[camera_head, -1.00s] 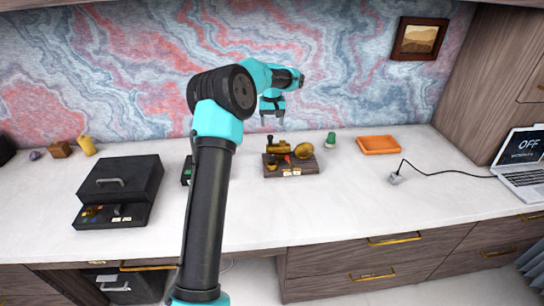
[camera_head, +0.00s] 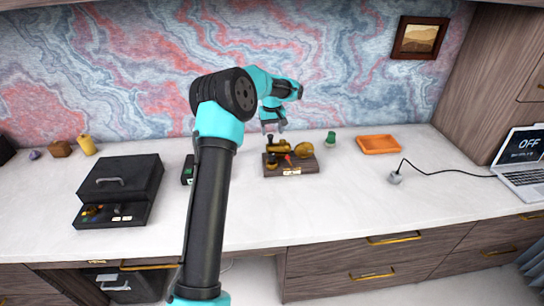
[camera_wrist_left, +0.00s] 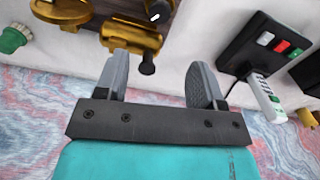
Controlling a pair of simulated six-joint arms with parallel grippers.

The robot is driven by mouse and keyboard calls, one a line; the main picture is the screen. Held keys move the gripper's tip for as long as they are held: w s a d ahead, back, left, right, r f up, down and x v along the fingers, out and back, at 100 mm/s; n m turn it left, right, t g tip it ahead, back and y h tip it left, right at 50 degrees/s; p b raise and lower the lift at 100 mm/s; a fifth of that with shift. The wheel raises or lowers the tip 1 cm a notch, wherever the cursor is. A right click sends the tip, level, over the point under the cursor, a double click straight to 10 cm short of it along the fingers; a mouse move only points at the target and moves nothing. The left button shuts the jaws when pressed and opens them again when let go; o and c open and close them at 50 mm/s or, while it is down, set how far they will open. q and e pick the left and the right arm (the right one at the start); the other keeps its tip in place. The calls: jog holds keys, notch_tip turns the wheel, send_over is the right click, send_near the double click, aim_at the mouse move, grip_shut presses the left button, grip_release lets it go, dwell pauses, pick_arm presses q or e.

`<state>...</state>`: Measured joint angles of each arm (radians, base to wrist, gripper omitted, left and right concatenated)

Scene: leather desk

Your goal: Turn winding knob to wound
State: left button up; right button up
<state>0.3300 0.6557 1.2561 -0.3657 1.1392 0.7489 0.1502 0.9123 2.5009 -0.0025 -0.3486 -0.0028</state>
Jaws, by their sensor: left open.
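A brass device on a dark wooden base (camera_head: 308,166) stands on the white desk top, with a red part at its front and a white label. It also shows upside down in the left wrist view, with a brass cylinder (camera_wrist_left: 133,38) and a black knob-like end (camera_wrist_left: 147,66). I cannot tell for certain which part is the winding knob. My left gripper (camera_head: 274,128) is open and empty just above and behind the device's left end. In the left wrist view its fingers (camera_wrist_left: 160,82) stand apart, the black end lying between them, nearer the left finger.
A black box (camera_head: 122,180) with a handle stands at left. A small black switch unit (camera_head: 187,170) is partly behind my arm. A green object (camera_head: 331,139), orange tray (camera_head: 379,144), plug with cable (camera_head: 396,177) and laptop (camera_head: 522,160) stand to the right. The front middle is clear.

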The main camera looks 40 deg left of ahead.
aim_at(272, 156)
pick_arm(q)
notch_tip(272, 156, down, 13)
jog(key=shift+f, duration=0.2)
dwell(0.3)
jog(key=c, duration=0.9)
jog(key=shift+c, duration=0.2)
jog(key=shift+m, duration=2.3)
jog(key=o, duration=0.9)
